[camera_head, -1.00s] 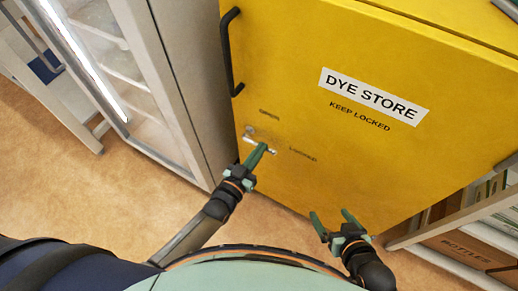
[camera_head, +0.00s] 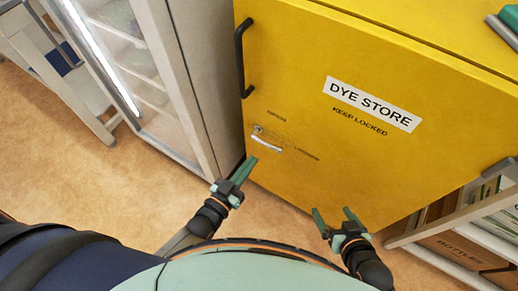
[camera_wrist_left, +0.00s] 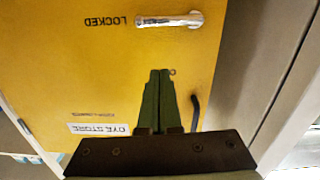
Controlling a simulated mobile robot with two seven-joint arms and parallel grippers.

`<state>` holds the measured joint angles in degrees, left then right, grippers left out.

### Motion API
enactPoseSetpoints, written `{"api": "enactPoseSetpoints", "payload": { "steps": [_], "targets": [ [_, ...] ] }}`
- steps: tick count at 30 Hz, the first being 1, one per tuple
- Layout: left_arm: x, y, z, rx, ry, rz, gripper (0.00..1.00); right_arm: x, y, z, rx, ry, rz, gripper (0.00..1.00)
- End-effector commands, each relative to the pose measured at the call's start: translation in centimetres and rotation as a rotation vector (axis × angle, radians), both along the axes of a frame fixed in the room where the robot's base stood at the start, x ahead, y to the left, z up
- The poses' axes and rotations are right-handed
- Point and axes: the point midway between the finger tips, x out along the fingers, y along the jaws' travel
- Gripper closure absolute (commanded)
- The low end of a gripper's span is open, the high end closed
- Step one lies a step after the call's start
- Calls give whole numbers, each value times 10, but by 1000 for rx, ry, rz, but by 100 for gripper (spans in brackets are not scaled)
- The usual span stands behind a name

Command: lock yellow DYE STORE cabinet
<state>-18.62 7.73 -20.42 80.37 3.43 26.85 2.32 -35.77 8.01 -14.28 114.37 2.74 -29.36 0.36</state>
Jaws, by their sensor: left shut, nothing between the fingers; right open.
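The yellow DYE STORE cabinet (camera_head: 300,95) stands shut in front of me. Its silver lever (camera_head: 267,143) is low on the door's left side. In the left wrist view the lever (camera_wrist_left: 168,20) lies with its thin end toward the printed word LOCKED (camera_wrist_left: 106,22). A small round fitting (camera_head: 258,128) sits just above the lever in the head view. My left gripper (camera_head: 247,164) is shut and empty, just below and left of the lever, apart from it. Its fingers also show in the left wrist view (camera_wrist_left: 160,74). My right gripper (camera_head: 332,211) is open and empty near the door's lower part.
A black handle (camera_head: 241,58) stands out from the door's upper left. A grey glass-fronted cabinet (camera_head: 190,80) stands close on the left. A shelf with a BOTTLES box (camera_head: 462,252) is at lower right. Open floor (camera_head: 90,180) lies at lower left.

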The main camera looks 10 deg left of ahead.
Motion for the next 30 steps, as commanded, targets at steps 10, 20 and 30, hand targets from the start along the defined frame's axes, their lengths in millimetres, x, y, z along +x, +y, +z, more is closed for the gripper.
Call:
{"api": "enactPoseSetpoints", "payload": {
  "steps": [10, 20, 30],
  "targets": [
    [-19, 7, 1, -1, -2, 1, 100, -3, -2, -3, -4, 9, -4, 6],
    [-19, 7, 1, -1, -2, 0, 100, -9, -3, -6, -4, 22, -5, 6],
    [-27, 12, 18, 29, 93, 16, 100, -7, -4, 22, -5, 11, -8, 6]
  ]
}}
